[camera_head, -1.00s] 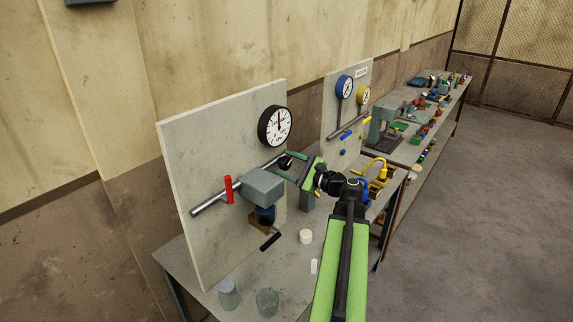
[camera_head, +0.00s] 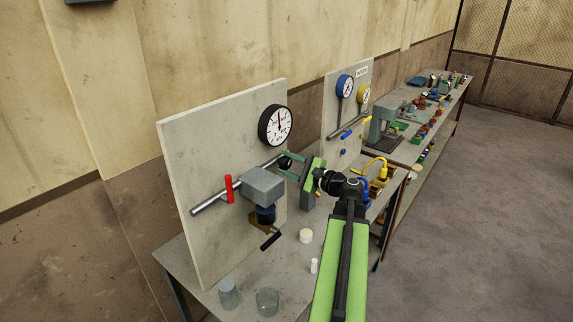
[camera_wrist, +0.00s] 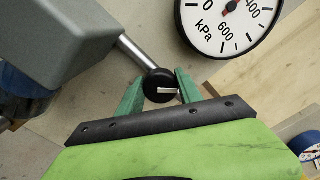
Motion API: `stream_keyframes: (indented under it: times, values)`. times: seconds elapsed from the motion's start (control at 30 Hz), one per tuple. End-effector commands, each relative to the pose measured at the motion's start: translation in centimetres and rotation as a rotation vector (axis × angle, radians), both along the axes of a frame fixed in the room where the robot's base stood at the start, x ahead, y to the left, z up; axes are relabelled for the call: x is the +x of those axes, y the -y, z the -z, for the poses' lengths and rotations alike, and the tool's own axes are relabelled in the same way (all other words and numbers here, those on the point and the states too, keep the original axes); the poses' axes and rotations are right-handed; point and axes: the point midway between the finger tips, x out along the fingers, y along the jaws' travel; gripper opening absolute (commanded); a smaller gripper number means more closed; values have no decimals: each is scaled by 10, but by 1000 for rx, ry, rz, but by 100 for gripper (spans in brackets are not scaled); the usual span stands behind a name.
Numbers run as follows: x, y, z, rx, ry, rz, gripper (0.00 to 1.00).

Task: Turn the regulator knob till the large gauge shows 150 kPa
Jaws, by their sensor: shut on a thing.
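The regulator knob (camera_wrist: 160,88) is small, round and black with a white mark. It sits at the end of a metal pipe that runs from a grey block (camera_head: 262,186). My gripper (camera_wrist: 158,92) has its green fingers on either side of the knob and is shut on it; it also shows in the head view (camera_head: 287,164). The large gauge (camera_head: 275,126) has a black rim and white face, on the grey panel above the knob. Its needle points roughly upward; the exact reading is too small to tell. The wrist view shows only part of the gauge (camera_wrist: 228,25).
A red-handled valve (camera_head: 229,189) is on the pipe left of the block. Glass jars (camera_head: 267,301) and a white pot (camera_head: 305,236) stand on the bench below.

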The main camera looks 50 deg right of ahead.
Motion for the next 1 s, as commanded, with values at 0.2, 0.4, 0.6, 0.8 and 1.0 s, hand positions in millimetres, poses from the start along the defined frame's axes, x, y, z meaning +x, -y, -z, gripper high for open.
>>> stream_keyframes:
  times: [0.2,0.4,0.6,0.8,1.0]
  values:
    - [-1,-1,2,-205,14,-2,2]
    - [-1,-1,3,-394,30,-2,2]
    - [-1,-1,4,-583,45,-2,2]
    - [-1,-1,5,-761,59,-3,2]
    - [-2,-1,5,-906,72,-4,2]
